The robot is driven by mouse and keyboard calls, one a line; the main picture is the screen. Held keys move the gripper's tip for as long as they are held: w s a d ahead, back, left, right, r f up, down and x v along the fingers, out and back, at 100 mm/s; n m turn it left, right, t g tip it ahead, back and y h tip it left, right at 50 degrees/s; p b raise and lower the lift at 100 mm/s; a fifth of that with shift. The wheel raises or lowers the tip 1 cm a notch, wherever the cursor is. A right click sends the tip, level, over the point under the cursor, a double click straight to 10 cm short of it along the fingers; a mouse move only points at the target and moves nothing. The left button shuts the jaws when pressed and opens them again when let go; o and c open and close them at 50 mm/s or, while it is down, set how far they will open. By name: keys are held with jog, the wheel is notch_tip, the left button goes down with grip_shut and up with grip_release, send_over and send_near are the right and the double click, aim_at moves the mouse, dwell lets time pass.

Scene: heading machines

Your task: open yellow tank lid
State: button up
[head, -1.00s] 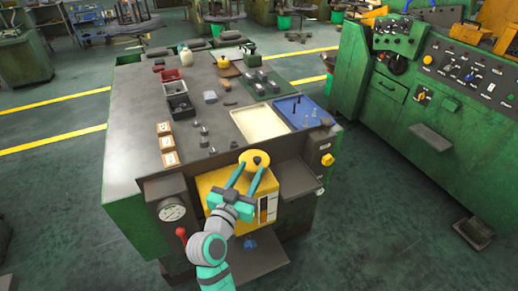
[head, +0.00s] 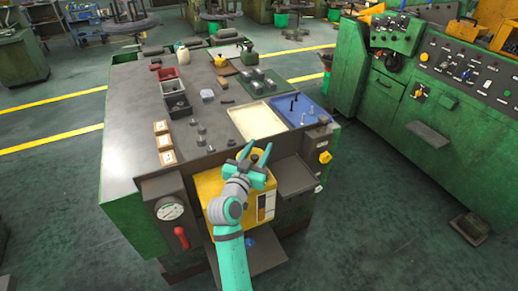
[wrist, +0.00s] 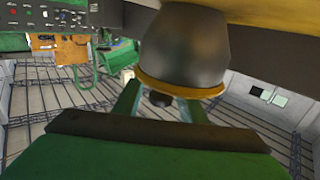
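The yellow tank (head: 208,188) sits at the front end of the grey-topped green bench. Its round yellow lid (head: 257,153) is mostly hidden behind my gripper in the head view. In the wrist view the lid's yellow rim (wrist: 180,90) shows below a dark rounded neck (wrist: 186,50), with a small black knob (wrist: 160,99) at its centre. My gripper (head: 258,146) is open, its two teal fingers spread on either side of the lid. In the wrist view the fingers reach up beside the knob; I cannot tell whether they touch the lid.
A cream tray (head: 258,121) and a blue tray (head: 304,112) lie just behind the tank. A gauge (head: 171,211) and a red lever (head: 181,236) are left of it. A green control machine (head: 440,110) stands at the right. The floor between is clear.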

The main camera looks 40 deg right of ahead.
jog(key=shift+c, duration=0.4)
grip_shut()
